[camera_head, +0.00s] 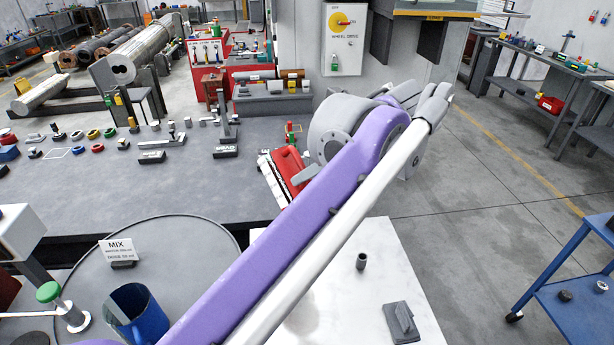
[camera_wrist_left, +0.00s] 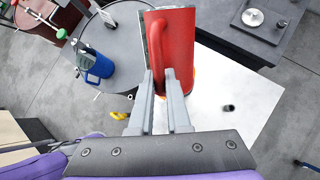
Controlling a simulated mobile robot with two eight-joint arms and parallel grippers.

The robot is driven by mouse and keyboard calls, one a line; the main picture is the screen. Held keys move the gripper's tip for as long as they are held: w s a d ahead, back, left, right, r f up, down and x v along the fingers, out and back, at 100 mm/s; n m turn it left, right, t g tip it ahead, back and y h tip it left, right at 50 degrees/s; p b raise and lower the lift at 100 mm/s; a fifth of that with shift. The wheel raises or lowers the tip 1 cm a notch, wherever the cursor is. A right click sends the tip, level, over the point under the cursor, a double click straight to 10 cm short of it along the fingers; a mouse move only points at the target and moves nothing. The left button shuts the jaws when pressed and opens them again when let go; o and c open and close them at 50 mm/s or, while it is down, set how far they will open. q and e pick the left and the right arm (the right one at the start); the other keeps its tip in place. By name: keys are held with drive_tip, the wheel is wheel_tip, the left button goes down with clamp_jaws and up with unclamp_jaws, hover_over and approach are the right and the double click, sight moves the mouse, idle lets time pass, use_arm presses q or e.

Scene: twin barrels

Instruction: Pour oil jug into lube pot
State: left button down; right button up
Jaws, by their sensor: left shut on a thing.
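A red jug (camera_wrist_left: 183,45) with a loop handle fills the upper middle of the left wrist view. My left gripper (camera_wrist_left: 160,76) is shut on its handle. In the head view the red jug (camera_head: 287,164) shows beyond my purple left arm, partly hidden by it; the fingers are hard to make out there. A blue pot (camera_head: 147,318) with a handle, perhaps the lube pot, stands open at lower left. The pot (camera_wrist_left: 99,68) also shows left of the jug in the wrist view, apart from it. Its contents cannot be made out. My right gripper is not in view.
The pot stands on a round grey top (camera_head: 200,262) beside a MIX sign (camera_head: 119,251) and a green-knobbed fixture (camera_head: 48,292). A white table (camera_head: 385,265) holds a dark cylinder (camera_head: 361,262) and a grey block (camera_head: 402,322). A grey bench (camera_head: 150,195) carries small parts.

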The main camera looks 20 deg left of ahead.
use_arm(q)
drive_tip(key=shift+y, duration=0.3)
drive_tip(key=t+y+b, duration=0.1)
drive_tip(key=r+y+b, duration=0.1)
drive_tip(key=y, duration=0.1)
drive_tip(key=t+y+b, duration=0.1)
drive_tip(key=y, duration=0.1)
drive_tip(key=shift+s+d+r+n+t, duration=0.1)
drive_tip(key=shift+s+r+n+t, duration=0.2)
drive_tip(key=shift+n, duration=0.1)
drive_tip(key=shift+w+r+y+b, duration=0.1)
drive_tip(key=shift+w+y+b, duration=0.05)
drive_tip(key=shift+y+b, duration=0.4)
drive_tip(key=shift+w+r, duration=0.1)
drive_tip(key=shift+r, duration=0.1)
drive_tip(key=shift+r+y, duration=0.2)
drive_tip(key=shift+y, duration=0.05)
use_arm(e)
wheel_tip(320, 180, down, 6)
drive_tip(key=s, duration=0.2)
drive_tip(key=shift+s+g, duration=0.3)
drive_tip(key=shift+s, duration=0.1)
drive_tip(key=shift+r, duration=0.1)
use_arm(q)
drive_tip(key=shift+r+n+t+y, duration=0.3)
drive_tip(key=shift+r+t+y, duration=0.2)
drive_tip(key=shift+r+y, duration=0.6)
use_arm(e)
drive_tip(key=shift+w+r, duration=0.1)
